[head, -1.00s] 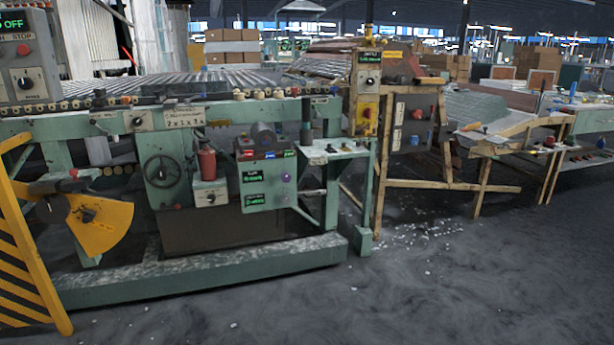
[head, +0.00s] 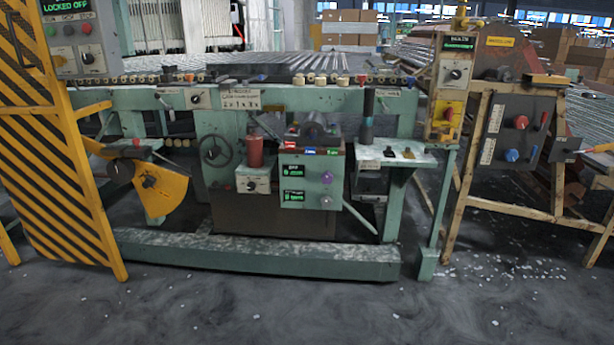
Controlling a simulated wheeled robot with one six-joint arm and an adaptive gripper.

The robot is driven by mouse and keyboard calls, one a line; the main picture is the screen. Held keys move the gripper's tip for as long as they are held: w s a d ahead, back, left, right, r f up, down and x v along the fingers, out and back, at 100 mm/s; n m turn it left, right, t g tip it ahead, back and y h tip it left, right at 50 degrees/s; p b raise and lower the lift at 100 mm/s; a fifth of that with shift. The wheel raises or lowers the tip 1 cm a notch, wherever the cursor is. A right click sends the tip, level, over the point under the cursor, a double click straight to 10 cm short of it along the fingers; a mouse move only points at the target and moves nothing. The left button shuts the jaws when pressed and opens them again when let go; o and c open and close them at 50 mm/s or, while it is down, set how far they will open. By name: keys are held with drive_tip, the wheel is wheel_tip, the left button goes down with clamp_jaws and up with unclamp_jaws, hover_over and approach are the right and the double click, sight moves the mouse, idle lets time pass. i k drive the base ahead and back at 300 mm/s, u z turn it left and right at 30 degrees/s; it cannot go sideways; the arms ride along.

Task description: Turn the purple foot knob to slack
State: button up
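A small purple knob (head: 327,177) sits on the right side of a green control box (head: 309,202) low on the machine's front. Two small dark displays with green text are on the box's left side, and a pale grey knob (head: 325,201) is below the purple one. The display text is too small to read surely. The purple knob's pointer position cannot be made out. My gripper is not in view.
A long green foot beam (head: 260,258) runs along the floor before the machine. A yellow-black striped barrier (head: 60,140) stands at left, a small green shelf (head: 395,156) juts out right of the box. The near floor is open, with scattered white bits.

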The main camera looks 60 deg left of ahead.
sight(327, 178)
drive_tip(key=u, duration=0.9)
drive_tip(key=i, duration=0.9)
drive_tip(key=u, duration=1)
